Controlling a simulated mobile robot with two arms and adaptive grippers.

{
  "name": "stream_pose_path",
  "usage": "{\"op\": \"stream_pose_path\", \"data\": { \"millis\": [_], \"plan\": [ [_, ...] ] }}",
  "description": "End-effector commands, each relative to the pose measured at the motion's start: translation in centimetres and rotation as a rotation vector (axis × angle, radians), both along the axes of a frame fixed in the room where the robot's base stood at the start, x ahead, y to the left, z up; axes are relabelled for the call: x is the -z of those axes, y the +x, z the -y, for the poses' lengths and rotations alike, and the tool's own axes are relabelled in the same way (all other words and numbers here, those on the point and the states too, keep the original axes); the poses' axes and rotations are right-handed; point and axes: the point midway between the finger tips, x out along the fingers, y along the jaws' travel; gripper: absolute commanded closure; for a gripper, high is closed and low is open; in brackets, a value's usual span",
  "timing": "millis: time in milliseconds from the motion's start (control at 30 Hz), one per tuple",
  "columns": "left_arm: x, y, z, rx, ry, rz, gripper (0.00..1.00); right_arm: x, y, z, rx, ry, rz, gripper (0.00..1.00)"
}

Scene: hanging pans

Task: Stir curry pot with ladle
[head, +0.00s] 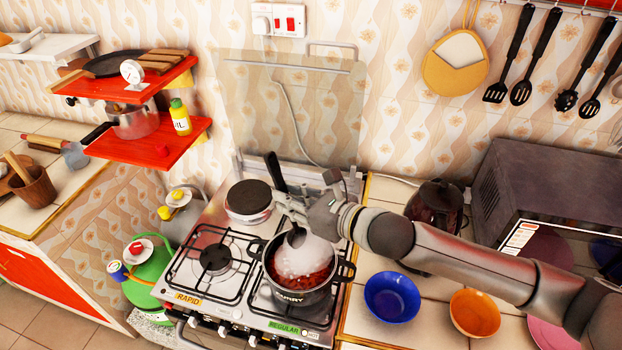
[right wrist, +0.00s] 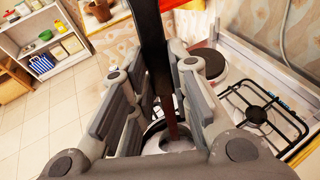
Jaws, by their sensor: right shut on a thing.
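The curry pot (head: 299,291) is a dark metal pot with two side handles on the front right burner of the stove. It holds red curry (head: 311,281) with pale steam over it. My right gripper (head: 285,203) is above the pot, shut on the black handle of the ladle (head: 274,172). The ladle stands nearly upright, and its bowl end is down at the pot's opening, partly hidden by steam. In the right wrist view the dark handle (right wrist: 152,50) runs between the fingers (right wrist: 160,105). My left gripper is not in view.
The gas stove (head: 205,283) has a round hotplate (head: 248,197) behind and a free left burner (head: 215,257). A blue bowl (head: 391,297) and an orange bowl (head: 474,312) stand right of the stove. A dark kettle (head: 437,208) and a microwave (head: 540,190) are behind my right arm.

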Motion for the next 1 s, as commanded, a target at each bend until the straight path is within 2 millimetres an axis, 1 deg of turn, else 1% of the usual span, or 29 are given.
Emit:
{"op": "stream_pose_path", "data": {
  "millis": [167, 367, 633, 1000],
  "plan": [
    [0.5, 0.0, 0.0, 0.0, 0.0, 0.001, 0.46, 0.6, -0.2, -0.3, -0.006, -0.002, -0.001, 1.0],
    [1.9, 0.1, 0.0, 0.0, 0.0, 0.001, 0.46, 2.0, -0.2, -0.3, -0.006, -0.002, -0.001, 1.0],
    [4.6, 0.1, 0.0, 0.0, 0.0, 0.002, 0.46, 4.7, -0.2, -0.2, -0.005, -0.001, -0.002, 1.0],
    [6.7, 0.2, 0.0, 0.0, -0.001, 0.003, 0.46, 8.2, -0.1, -0.2, -0.004, -0.002, -0.001, 1.0]
  ]
}}
